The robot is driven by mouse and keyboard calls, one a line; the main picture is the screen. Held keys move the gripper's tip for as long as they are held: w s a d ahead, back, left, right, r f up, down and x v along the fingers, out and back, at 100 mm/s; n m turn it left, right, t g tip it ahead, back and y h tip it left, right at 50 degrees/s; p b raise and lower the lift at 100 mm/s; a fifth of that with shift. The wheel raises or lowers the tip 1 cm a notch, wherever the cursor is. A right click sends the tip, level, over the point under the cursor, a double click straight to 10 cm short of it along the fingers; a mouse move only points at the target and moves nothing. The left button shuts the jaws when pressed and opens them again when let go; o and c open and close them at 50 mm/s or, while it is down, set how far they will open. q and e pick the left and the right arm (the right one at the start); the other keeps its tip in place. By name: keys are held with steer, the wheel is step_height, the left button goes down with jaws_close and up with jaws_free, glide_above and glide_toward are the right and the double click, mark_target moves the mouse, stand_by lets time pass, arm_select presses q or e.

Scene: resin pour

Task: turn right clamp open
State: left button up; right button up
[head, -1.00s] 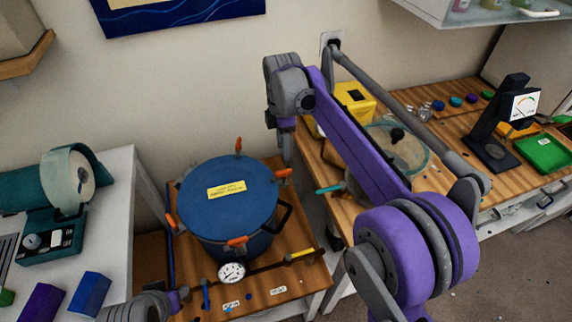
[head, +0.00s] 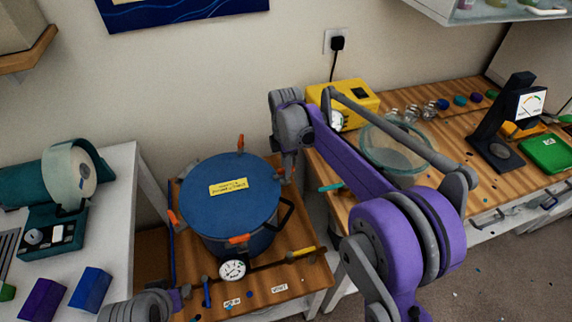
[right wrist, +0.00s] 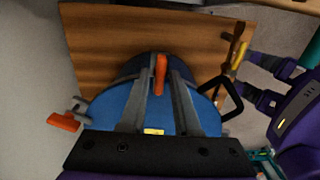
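The blue pot (head: 232,205) has a blue lid with a yellow label and orange clamp handles around its rim. In the right wrist view, the orange handle of the right clamp (right wrist: 160,76) lies between the two fingers of my right gripper (right wrist: 159,105). Those fingers are apart, with a gap on each side of the handle. In the head view my right gripper (head: 288,165) is at the pot's right rim and mostly hides this clamp. My left gripper (head: 182,298) is low at the front left of the pot's board; its fingers are unclear.
A pressure gauge (head: 233,270) and a pipe with a yellow handle (head: 302,253) lie in front of the pot. Another clamp (right wrist: 65,122) shows in the wrist view. A glass bowl (head: 375,160) and yellow box (head: 350,95) stand on the right bench.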

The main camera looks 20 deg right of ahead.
jaws_close()
steer(key=m, duration=0.3)
steer(key=shift+m, duration=0.4)
steer(key=m, duration=0.3)
steer(key=shift+m, duration=0.3)
steer(key=m, duration=0.5)
steer(key=shift+b, duration=0.3)
steer(key=shift+m, duration=2.8)
steer(key=shift+o, duration=1.6)
jaws_free()
